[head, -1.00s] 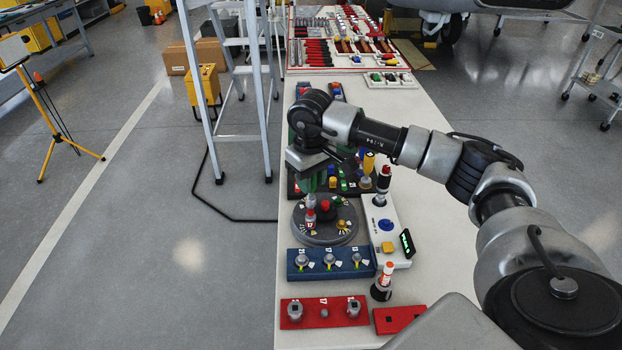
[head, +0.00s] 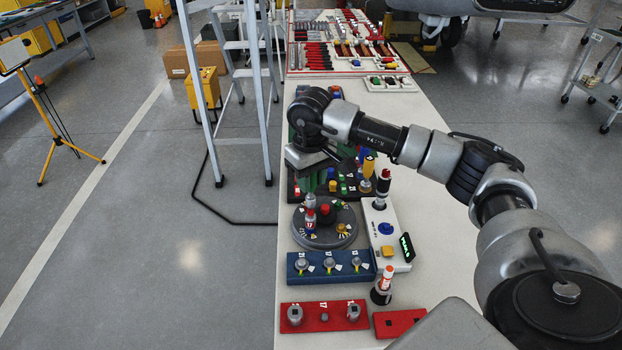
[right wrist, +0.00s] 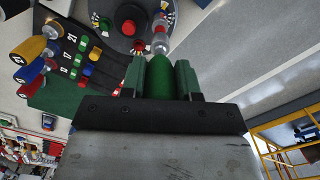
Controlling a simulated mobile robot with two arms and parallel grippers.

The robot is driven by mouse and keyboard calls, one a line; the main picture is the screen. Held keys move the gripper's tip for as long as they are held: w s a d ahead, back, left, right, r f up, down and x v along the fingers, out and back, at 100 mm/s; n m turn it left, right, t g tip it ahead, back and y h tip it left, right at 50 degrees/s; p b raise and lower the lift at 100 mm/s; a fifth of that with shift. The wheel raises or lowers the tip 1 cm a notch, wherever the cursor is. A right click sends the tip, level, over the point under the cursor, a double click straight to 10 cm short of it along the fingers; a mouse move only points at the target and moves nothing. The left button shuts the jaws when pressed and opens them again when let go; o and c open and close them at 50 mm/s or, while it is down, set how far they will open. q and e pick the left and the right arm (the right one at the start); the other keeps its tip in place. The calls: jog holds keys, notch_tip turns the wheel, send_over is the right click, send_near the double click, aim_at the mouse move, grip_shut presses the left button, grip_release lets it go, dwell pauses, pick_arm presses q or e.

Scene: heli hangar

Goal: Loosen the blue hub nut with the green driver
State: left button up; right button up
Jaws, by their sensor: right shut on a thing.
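My right gripper (right wrist: 160,70) is shut on the green driver (right wrist: 160,80), whose rounded green body shows between the two green fingers in the right wrist view. A silver and red upright piece lies just beyond it (right wrist: 160,40); I cannot tell whether they touch. In the head view the gripper hangs over the back of the round grey hub (head: 312,241), and the driver is mostly hidden. The hub carries a red knob (head: 323,209), a green piece and a yellow piece. I cannot make out the blue hub nut clearly. My left gripper is not in view.
A white panel with a blue button (head: 386,228) stands right of the hub. A blue block (head: 315,274) and a red block (head: 338,322) lie in front. A dark rack (right wrist: 62,68) with coloured handles is behind. A stepladder (head: 238,142) stands left of the bench.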

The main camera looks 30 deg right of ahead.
jog(key=shift+r+p, duration=0.35)
jog(key=shift+r, duration=0.55)
jog(key=shift+r+p, duration=1.2)
jog(key=shift+r, duration=0.75)
jog(key=shift+a, duration=0.1)
